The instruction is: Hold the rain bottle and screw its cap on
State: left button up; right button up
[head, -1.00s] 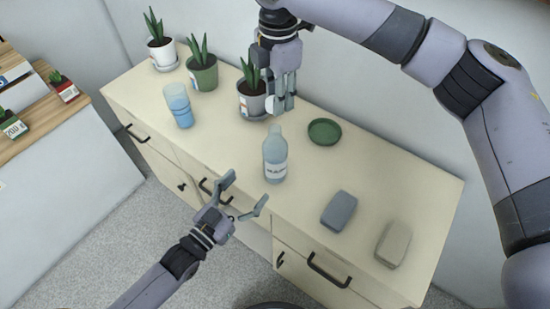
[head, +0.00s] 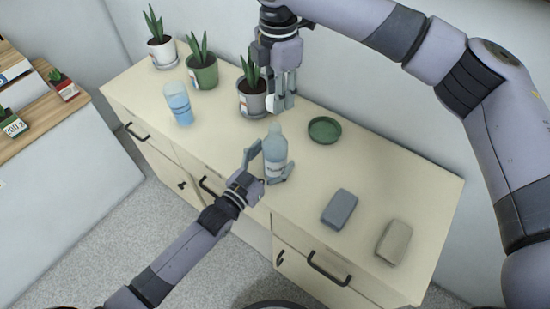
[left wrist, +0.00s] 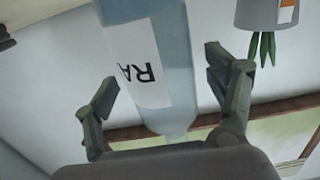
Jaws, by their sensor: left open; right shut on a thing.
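The rain bottle (head: 275,150), pale blue with a white label, stands upright on the cabinet top. My left gripper (head: 267,166) is open, with its fingers on either side of the bottle. In the left wrist view the bottle (left wrist: 178,50) appears inverted between the spread fingers (left wrist: 168,90), with gaps on both sides and part of its label readable. My right gripper (head: 284,103) is above and behind the bottle, pointing down. It is shut on the small, pale cap (head: 272,104), partly hidden by the fingers. The cap is apart from the bottle's top.
Potted plants stand along the back: white (head: 162,53), green (head: 203,72) and grey (head: 252,98). A blue-filled glass (head: 179,106) is left of the bottle. A green saucer (head: 325,130), a blue-grey block (head: 339,209) and a beige block (head: 393,242) lie to the right.

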aim_at(278, 126)
pick_arm(q)
jog(key=shift+w+d, duration=0.25)
jog(key=shift+w, duration=0.1)
jog(key=c, duration=1.8)
pick_arm(e)
jog(key=shift+f, duration=2.5)
jog(key=shift+f, duration=0.85)
pick_arm(q)
grip_shut()
pick_arm(e)
jog(key=shift+f, duration=0.6)
